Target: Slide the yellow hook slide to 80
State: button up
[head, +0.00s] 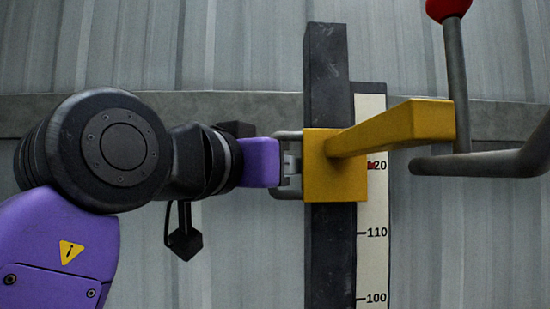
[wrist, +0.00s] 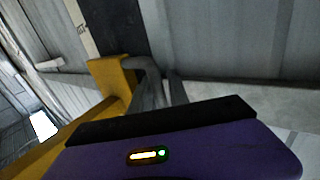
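The yellow hook slide (head: 335,178) sits on a dark vertical rail (head: 328,85) in the head view. Its red pointer (head: 371,165) is at about 120 on the white scale (head: 373,265), where 110 and 100 show below; 80 is out of view. A grey handle loop (head: 288,194) sticks out from its left side. My gripper (head: 289,163) is at that loop, with its fingers around the handle bar. In the wrist view the yellow slide (wrist: 110,75) and grey handle (wrist: 172,92) show just beyond my purple gripper body. The fingertips are mostly hidden.
A bent grey metal rod (head: 480,165) and a grey lever with a red ball knob (head: 448,8) stand to the right, near the slide's yellow arm. A corrugated grey wall (head: 240,50) with a horizontal beam (head: 240,105) lies behind. The rail below the slide looks clear.

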jog(key=shift+w+d, duration=0.2)
jog(key=shift+w, duration=0.1)
grip_shut()
dwell(1.3)
